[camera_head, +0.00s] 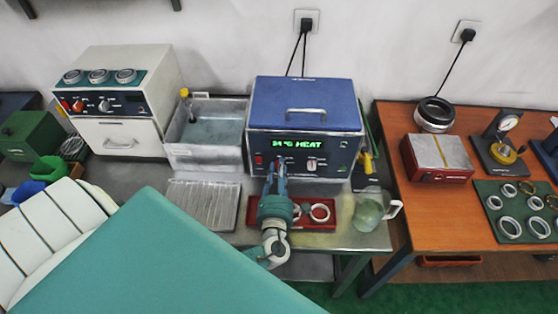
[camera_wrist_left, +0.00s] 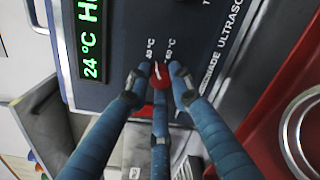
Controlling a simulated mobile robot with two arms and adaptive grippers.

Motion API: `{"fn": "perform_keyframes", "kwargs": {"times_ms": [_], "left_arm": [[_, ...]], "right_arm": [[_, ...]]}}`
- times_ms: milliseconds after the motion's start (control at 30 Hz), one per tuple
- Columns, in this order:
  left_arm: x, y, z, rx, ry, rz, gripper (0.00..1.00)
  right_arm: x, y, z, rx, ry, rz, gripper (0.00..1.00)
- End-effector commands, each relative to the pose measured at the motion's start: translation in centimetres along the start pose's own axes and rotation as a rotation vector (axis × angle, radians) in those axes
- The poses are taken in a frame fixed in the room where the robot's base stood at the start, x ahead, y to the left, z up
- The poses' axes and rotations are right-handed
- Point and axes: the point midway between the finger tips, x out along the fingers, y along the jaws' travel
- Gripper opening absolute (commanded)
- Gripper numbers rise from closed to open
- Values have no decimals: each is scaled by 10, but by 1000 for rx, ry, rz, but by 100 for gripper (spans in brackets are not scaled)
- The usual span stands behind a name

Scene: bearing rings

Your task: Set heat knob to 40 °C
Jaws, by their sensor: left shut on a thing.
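The blue-lidded ultrasonic cleaner (camera_head: 305,104) stands on the grey bench. Its green display (camera_head: 299,143) reads about 24 °C with the word HEAT. It also shows sideways in the left wrist view (camera_wrist_left: 91,40). The red heat knob (camera_wrist_left: 160,77) with a white pointer sits on the front panel between two small temperature labels, whose digits are partly blurred. My left gripper (camera_head: 277,165) reaches the panel below the display. In the left wrist view its blue fingers (camera_wrist_left: 160,82) are closed around the knob, partly hiding it. My right gripper is not in view.
A white knob (camera_head: 311,164) is right of my gripper. A red tray (camera_head: 328,226) with rings lies below my arm. A glass jug (camera_head: 369,210) stands at right, a ribbed metal tray (camera_head: 203,203) and a water-filled basin (camera_head: 207,105) at left.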

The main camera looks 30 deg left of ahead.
Motion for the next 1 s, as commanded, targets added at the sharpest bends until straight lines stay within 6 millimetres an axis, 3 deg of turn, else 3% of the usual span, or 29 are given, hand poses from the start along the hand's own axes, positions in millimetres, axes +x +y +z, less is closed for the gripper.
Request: {"fn": "perform_keyframes", "kwargs": {"times_ms": [200, 233, 300, 667, 767, 1000], "left_arm": [[-2, -3, -3, 1, 5, -7, 0], [-2, -3, -3, 1, 5, -7, 27], [-2, -3, -3, 0, 5, -6, 40], [-5, -1, -1, -1, 2, -3, 40], [-18, -2, -2, -1, 3, -6, 40], [-68, -2, -2, -1, 4, -7, 40]], "right_arm": [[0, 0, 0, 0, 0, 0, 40], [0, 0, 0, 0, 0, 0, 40], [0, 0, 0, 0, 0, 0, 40], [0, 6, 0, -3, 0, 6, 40], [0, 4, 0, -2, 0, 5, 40], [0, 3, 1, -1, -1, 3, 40]]}}
